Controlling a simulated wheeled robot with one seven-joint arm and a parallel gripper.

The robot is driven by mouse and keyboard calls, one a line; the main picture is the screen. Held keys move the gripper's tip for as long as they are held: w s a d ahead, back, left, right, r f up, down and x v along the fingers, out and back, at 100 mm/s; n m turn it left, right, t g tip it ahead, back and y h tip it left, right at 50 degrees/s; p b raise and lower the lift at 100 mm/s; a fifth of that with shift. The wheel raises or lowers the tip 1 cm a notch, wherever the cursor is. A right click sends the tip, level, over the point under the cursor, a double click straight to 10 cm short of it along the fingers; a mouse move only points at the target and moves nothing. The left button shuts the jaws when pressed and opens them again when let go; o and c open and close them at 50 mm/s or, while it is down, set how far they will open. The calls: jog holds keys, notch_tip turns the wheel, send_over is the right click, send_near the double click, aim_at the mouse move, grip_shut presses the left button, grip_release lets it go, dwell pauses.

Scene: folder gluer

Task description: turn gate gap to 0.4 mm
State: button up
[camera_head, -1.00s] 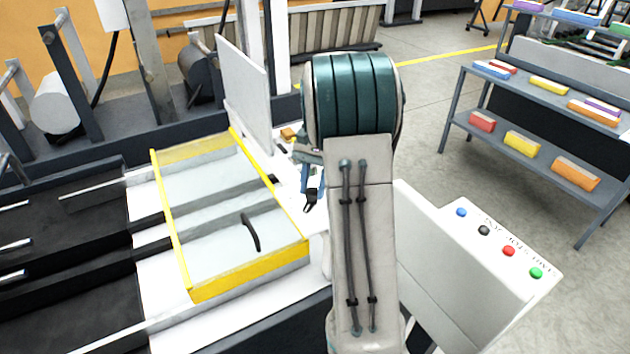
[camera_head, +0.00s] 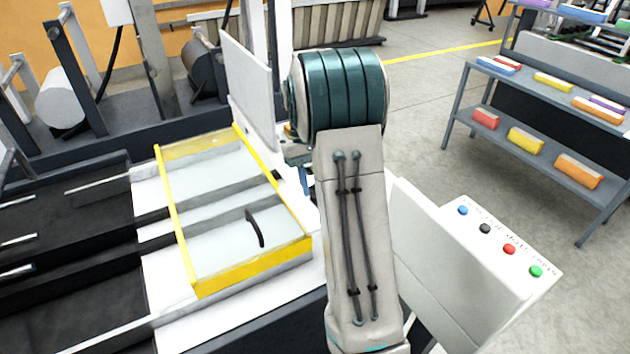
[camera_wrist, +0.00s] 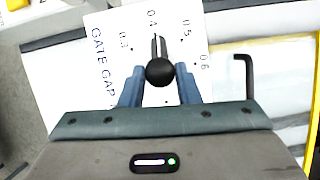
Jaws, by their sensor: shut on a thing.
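In the wrist view, the gate gap dial plate (camera_wrist: 105,45) is white, with "GATE GAP" and marks 0.3, 0.4, 0.5 and 0.6. A black round-ended knob (camera_wrist: 160,73) stands over it, with a narrow grey pointer (camera_wrist: 157,46) reaching up the picture. The pointer lies at or very near the 0.4 mark, under its label (camera_wrist: 152,19). My gripper (camera_wrist: 160,76) has its blue fingers on both sides of the knob and is shut on it. In the head view my arm hides the dial and most of the gripper.
A yellow-edged clear guard (camera_head: 250,268) with a black handle lies left of my arm. An upright white panel (camera_head: 248,88) stands behind it. A button console (camera_head: 505,245) is at right. A shelf with coloured boxes (camera_head: 540,125) stands farther right, with open floor between.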

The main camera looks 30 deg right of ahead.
jog(key=shift+n, duration=0.5)
jog(key=o, duration=1)
jog(key=shift+c, duration=0.2)
jog(key=b+v, duration=0.1)
jog(key=v, duration=1.3)
jog(key=shift+a, duration=0.25)
jog(key=shift+s, duration=0.1)
